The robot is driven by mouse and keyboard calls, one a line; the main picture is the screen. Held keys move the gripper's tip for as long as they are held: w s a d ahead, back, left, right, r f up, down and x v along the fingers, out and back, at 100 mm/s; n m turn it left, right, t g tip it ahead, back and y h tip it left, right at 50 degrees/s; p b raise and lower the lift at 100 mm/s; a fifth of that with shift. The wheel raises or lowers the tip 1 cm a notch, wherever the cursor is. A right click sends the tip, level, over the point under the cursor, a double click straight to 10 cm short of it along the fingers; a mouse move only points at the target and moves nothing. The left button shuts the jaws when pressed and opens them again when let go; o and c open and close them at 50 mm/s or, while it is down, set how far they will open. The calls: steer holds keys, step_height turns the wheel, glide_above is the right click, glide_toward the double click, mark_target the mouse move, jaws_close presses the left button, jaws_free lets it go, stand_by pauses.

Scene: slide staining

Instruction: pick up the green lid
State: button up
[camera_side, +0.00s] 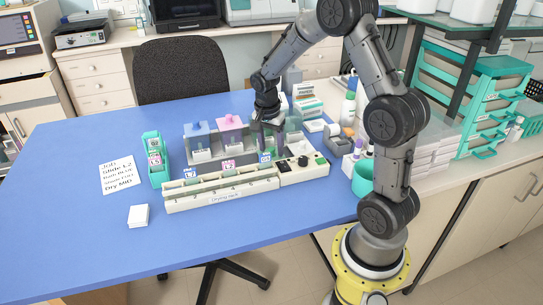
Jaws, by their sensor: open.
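My gripper (270,122) points down over the right end of the row of staining jars. It is open, with its fingers around the top of the third jar. The green lid is mostly hidden behind the fingers, and I cannot make out its outline or whether the fingers touch it. The blue lid (200,127) sits on the left jar, and the pink lid (231,121) sits on the middle jar, just left of my gripper.
A white drying rack (222,194) with labelled slides lies in front of the jars, beside a control box (304,168). A green slide holder (154,170), a note (117,175) and white squares (139,215) lie left. The blue table (70,235) is clear at front left.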

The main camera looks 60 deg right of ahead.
jaws_close()
steer(key=shift+r, duration=0.15)
